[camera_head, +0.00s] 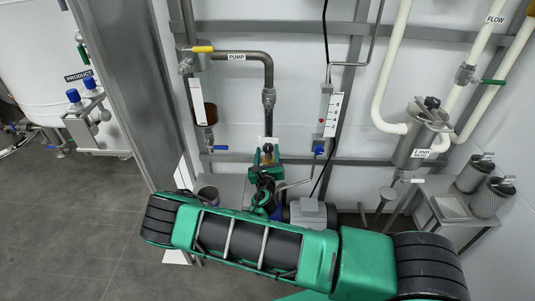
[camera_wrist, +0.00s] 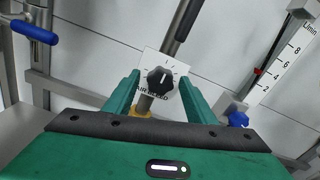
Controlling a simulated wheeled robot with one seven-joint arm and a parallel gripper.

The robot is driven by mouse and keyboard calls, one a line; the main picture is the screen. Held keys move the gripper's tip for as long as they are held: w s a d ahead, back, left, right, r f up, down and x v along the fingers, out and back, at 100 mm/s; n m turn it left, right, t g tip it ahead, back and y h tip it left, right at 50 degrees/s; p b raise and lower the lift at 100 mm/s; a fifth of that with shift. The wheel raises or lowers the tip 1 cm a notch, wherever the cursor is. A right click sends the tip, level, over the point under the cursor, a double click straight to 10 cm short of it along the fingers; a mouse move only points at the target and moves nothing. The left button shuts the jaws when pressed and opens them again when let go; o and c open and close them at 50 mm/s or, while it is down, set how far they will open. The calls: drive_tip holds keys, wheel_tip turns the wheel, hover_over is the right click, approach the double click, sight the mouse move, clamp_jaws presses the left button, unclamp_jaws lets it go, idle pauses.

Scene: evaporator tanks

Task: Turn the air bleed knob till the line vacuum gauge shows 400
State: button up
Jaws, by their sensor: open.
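The black air bleed knob (camera_wrist: 160,80) sits on a white plate (camera_wrist: 150,58) in the wrist view, with a white pointer line directed up. A gap shows on both sides, and I cannot tell how deep the fingers reach. In the head view my gripper (camera_head: 266,165) is small and partly hidden by my arm, below the PUMP pipe. I cannot make out a line vacuum gauge in either view.
A flow tube with an L/min scale (camera_wrist: 290,65) and a blue valve (camera_wrist: 238,119) stand right of the knob. A blue-handled valve (camera_wrist: 36,32) is at upper left. The PUMP pipe (camera_head: 267,72), a strainer (camera_head: 415,140) and mesh cylinders (camera_head: 490,198) stand around. Floor at left is clear.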

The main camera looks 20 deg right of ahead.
drive_tip(key=c, duration=1)
drive_tip(key=shift+c, duration=0.2)
drive_tip(key=shift+m, duration=0.3)
drive_tip(key=m, duration=1.5)
drive_tip(key=shift+s+d+f, duration=0.1)
drive_tip(key=shift+f, duration=0.05)
drive_tip(key=m, duration=0.6)
drive_tip(key=shift+f+m, duration=0.15)
drive_tip(key=shift+m, duration=0.15)
